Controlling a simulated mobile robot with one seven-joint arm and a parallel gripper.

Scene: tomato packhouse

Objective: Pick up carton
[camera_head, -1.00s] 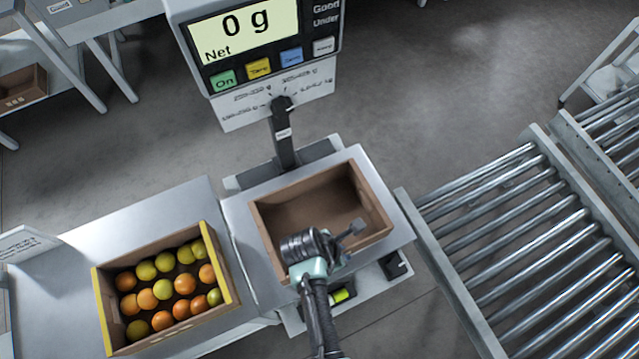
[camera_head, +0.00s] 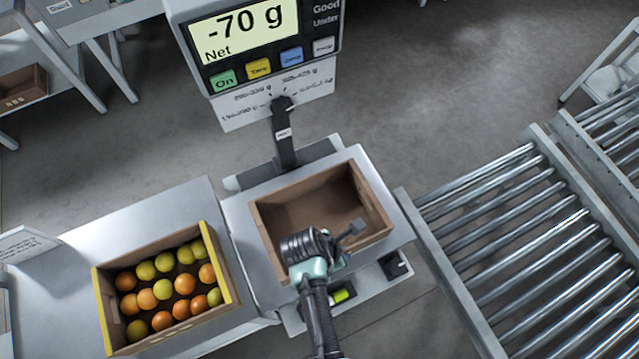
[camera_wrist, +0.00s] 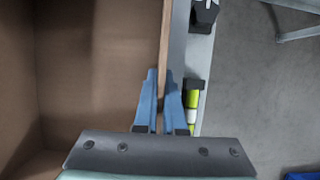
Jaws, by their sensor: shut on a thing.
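The carton (camera_head: 285,197) is an empty, open-topped brown box on the scale's platform (camera_head: 240,215). In the wrist view the carton (camera_wrist: 95,60) fills the left side. My gripper (camera_head: 350,230) is over the carton's near side in the head view. In the wrist view my gripper (camera_wrist: 160,95) has its two blue fingers on either side of the carton's thin wall, shut on it. The scale display (camera_head: 243,25) reads -70 g Net. I cannot tell whether the carton's base touches the platform.
A yellow-edged box (camera_head: 230,265) of orange and yellow-green tomatoes stands on the bench (camera_head: 60,285) to the left. A roller conveyor (camera_head: 520,240) lies to the right. A yellow-green marker-like item (camera_wrist: 193,98) lies by the scale's near edge.

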